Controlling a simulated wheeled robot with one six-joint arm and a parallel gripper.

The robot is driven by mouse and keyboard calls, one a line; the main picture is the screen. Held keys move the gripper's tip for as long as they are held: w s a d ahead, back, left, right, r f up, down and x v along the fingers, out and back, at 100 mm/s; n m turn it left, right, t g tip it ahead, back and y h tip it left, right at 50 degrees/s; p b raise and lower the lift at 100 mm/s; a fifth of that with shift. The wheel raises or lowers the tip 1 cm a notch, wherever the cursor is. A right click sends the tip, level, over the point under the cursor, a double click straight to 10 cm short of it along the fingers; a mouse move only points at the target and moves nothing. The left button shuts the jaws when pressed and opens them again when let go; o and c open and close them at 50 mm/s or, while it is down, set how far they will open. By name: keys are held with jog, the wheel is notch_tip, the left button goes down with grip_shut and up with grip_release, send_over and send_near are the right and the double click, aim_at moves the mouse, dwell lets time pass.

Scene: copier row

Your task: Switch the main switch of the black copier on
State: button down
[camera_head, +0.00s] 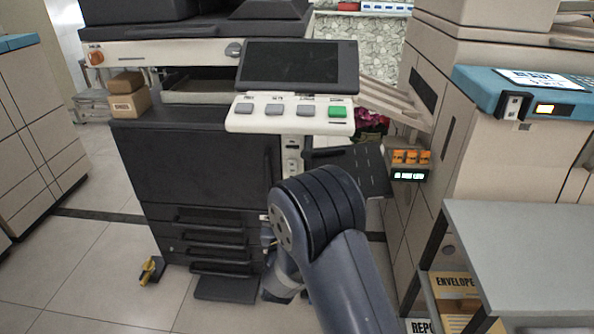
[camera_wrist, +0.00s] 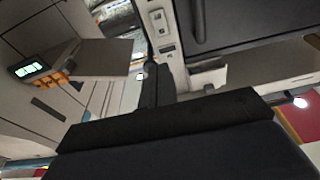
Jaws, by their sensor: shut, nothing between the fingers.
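The black copier (camera_head: 190,165) stands left of centre in the head view, with a dark screen and a white button panel (camera_head: 290,115) on top. A narrow light strip with small switch-like fittings (camera_head: 292,157) runs down its right front edge; a similar strip (camera_wrist: 160,28) shows at the top of the wrist view. I cannot tell which fitting is the main switch or its position. My gripper (camera_wrist: 152,72) is shut and empty, its dark fingers pointing up toward the strip's lower end, seemingly apart from it. In the head view my arm hides the gripper.
A beige copier (camera_head: 480,150) with a blue panel (camera_head: 520,85) stands to the right. A grey table (camera_head: 530,240) is at front right, with boxes below. A dark tray (camera_head: 355,170) juts out beside the strip. Open floor (camera_head: 90,260) lies at left.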

aim_at(295, 162)
jog(key=shift+w, duration=0.1)
jog(key=w+b, duration=0.1)
jog(key=w, duration=0.3)
jog(key=w+r+b, duration=0.1)
jog(key=w, duration=0.3)
jog(key=w+r+b, duration=0.1)
jog(key=w, duration=0.4)
jog(key=shift+w+d+r, duration=0.1)
jog(key=shift+d+r, duration=0.1)
jog(key=shift+w+r, duration=0.1)
jog(key=shift+w, duration=0.05)
jog(key=shift+r, duration=0.15)
jog(key=shift+w+r+g+p, duration=0.3)
jog(key=shift+r+g+p, duration=0.1)
jog(key=shift+p, duration=0.65)
jog(key=shift+f+b, duration=0.3)
jog(key=shift+f, duration=0.1)
